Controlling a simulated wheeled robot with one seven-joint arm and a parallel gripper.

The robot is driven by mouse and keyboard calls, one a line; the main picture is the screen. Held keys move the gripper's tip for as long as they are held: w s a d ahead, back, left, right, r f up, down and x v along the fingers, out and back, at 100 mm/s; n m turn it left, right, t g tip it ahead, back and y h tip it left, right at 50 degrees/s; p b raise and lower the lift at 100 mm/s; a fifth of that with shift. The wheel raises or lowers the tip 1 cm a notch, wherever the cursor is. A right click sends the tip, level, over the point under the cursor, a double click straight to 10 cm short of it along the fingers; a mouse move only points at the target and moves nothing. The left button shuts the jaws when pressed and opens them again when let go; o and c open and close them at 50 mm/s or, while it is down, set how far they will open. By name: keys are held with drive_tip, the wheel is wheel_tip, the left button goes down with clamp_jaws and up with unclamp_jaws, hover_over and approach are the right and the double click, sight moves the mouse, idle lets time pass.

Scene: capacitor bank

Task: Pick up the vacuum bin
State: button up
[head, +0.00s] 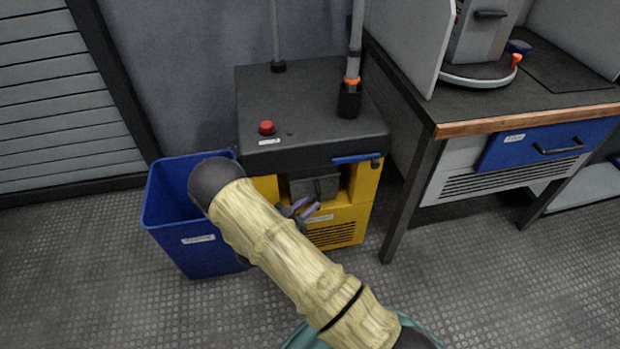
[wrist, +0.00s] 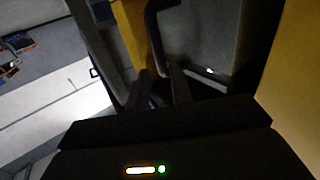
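The vacuum bin (head: 318,186) is a dark grey box set in the opening of the yellow vacuum unit (head: 358,183). In the wrist view the grey bin (wrist: 205,45) fills the upper middle, with a black bent handle (wrist: 152,30) on its front. My gripper (head: 307,211) is in front of the bin, low and close to it. In the wrist view the gripper's two dark fingers (wrist: 161,88) stand apart with a gap between them. The handle's lower end runs down towards that gap; contact cannot be told in the dark.
A blue open bin (head: 196,255) stands left of the unit, behind my arm. A black top (head: 310,90) with a red button (head: 267,127) covers the unit. A workbench (head: 530,120) with a blue drawer (head: 550,143) stands right. The floor in front is clear.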

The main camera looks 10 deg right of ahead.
sight(317, 198)
drive_tip(key=b+x, duration=0.1)
drive_tip(key=x, duration=0.1)
drive_tip(key=f+b+x, duration=0.1)
drive_tip(key=b+x, duration=0.1)
drive_tip(key=shift+w+d, duration=0.15)
drive_tip(key=shift+w, duration=0.1)
drive_tip(key=shift+w+d, duration=0.2)
drive_tip(key=shift+r, duration=0.2)
drive_tip(key=shift+d, duration=0.1)
clamp_jaws()
